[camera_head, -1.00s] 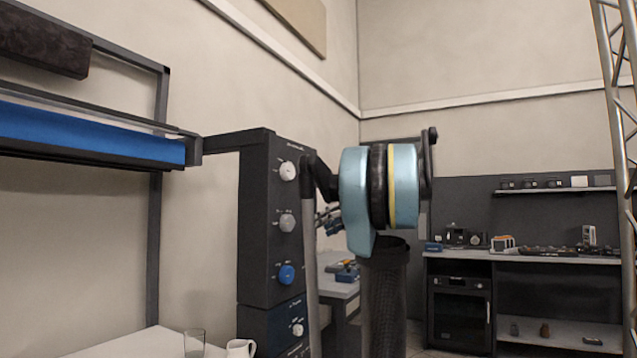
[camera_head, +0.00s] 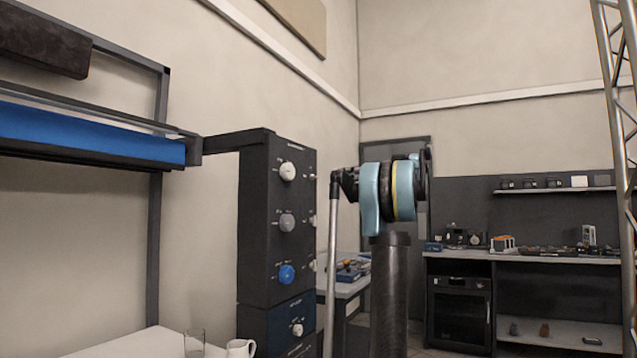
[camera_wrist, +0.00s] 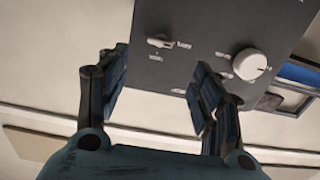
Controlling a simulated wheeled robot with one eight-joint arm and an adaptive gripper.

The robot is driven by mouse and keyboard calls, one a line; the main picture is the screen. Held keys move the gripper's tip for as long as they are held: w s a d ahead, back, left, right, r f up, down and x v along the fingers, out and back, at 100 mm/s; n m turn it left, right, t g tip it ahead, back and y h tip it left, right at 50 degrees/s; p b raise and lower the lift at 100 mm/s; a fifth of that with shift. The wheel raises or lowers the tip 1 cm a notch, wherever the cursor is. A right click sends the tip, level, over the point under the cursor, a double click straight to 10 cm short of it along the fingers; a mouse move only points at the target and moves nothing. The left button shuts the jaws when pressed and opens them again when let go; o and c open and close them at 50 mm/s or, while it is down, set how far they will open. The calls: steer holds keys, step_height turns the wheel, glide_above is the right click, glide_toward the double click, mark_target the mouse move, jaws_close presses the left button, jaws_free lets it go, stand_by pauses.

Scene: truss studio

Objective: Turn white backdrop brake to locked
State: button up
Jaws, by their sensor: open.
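The dark control box (camera_head: 254,220) stands at the middle left in the head view. Its face bears a white knob (camera_head: 288,171), with a small pale brake lever (camera_head: 311,177) near the right edge at the same height. In the wrist view the same brake lever (camera_wrist: 160,42) lies ahead, between the lines of the fingers, with small unreadable labels beside and below it. The white knob (camera_wrist: 250,63) is to its right. My gripper (camera_wrist: 158,88) is open and empty, apart from the lever. In the head view the gripper itself is hidden behind my arm.
A grey knob (camera_head: 287,222) and a blue knob (camera_head: 286,274) sit below the white one, with other small levers beside them. A blue backdrop roll (camera_head: 90,132) is at left. A glass (camera_head: 194,343) and white mug (camera_head: 240,348) stand on the near table.

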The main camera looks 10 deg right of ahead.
mark_target(317, 177)
steer(key=x, duration=1.3)
steer(key=shift+w+a, duration=0.15)
steer(key=shift+a, duration=0.05)
steer(key=shift+d, duration=0.15)
steer(key=c, duration=1.1)
